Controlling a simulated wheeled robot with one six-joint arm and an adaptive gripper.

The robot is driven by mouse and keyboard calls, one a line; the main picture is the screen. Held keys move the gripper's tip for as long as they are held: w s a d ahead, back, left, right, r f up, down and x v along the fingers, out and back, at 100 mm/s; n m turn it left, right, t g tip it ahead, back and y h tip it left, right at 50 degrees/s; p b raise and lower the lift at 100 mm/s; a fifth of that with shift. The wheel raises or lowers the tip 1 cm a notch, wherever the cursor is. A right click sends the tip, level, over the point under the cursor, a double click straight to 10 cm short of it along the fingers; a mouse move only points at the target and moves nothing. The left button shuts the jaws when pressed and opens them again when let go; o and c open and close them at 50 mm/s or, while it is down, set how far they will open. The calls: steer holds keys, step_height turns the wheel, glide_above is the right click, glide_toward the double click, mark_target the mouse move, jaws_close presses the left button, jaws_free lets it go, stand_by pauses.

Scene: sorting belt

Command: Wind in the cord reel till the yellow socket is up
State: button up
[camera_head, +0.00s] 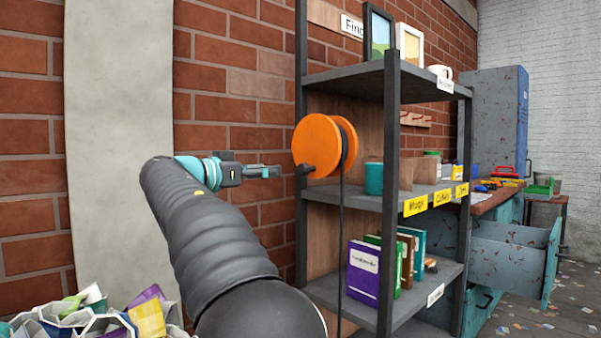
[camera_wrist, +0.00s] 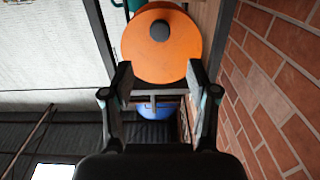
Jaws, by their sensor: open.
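The cord reel (camera_head: 318,146) is an orange disc on the left side of the shelf unit, at middle-shelf height. It also shows in the wrist view (camera_wrist: 165,52), just beyond my fingertips. A dark knob (camera_head: 304,170) stands out from its face, low on the left; it shows in the wrist view too (camera_wrist: 159,31). A black cord (camera_head: 341,235) hangs straight down from the reel, its lower end hidden behind my arm. I see no yellow socket. My gripper (camera_head: 279,171) is open and empty, level with the knob and a little left of it, apparently apart from it.
The shelf unit (camera_head: 391,130) carries picture frames on top, cups including a teal one (camera_head: 374,179) in the middle, and a purple binder (camera_head: 362,273) below. A brick wall (camera_head: 235,100) runs behind. An open drawer (camera_head: 510,262) juts out at right. Crumpled waste (camera_head: 95,315) lies at lower left.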

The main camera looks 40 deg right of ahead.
mark_target(301, 168)
steer(key=d, duration=0.8)
steer(key=w+d, duration=0.1)
steer(key=d, duration=0.3)
steer(key=shift+d+p, duration=0.3)
steer(key=shift+p, duration=0.05)
steer(key=shift+c, duration=0.3)
jaws_close()
